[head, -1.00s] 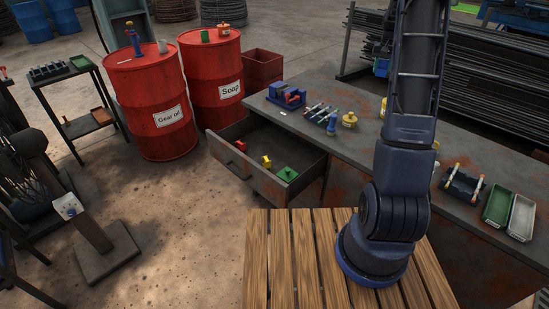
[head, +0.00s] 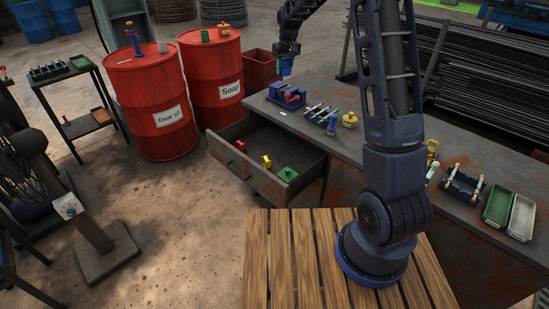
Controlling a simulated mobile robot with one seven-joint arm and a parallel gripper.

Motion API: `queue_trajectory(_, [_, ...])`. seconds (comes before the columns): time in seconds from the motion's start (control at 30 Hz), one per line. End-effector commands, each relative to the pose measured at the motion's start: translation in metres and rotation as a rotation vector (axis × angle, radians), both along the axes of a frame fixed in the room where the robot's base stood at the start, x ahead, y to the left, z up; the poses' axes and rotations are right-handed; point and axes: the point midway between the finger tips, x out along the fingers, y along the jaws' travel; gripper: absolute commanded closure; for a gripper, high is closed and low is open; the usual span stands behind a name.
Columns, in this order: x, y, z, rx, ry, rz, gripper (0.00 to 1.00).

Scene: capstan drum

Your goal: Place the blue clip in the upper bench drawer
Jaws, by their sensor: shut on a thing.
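The upper bench drawer (head: 246,177) is pulled open at the bench's left side, below and to the left of my gripper. Inside it lie a red piece (head: 240,146), a yellow piece (head: 266,161) and a green piece (head: 287,173), with bare floor between them.
The vise (head: 287,95), a rack of tools (head: 322,114) and a yellow container (head: 350,119) stand on the bench top. Two red drums (head: 150,105) stand left of the drawer. Green and grey trays (head: 497,206) sit at the bench's right end. Open air lies above the drawer.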

Motion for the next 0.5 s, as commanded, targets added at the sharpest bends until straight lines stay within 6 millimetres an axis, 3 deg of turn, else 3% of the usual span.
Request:
queue_trajectory(0.03, [-0.008,0.023,0.001,0.001,-0.001,0.041,0.81])
queue_trajectory(0.2, [-0.033,0.083,0.002,0.000,-0.004,0.158,0.81])
queue_trajectory(0.5, [-0.067,0.147,0.003,0.001,-0.007,0.288,0.81])
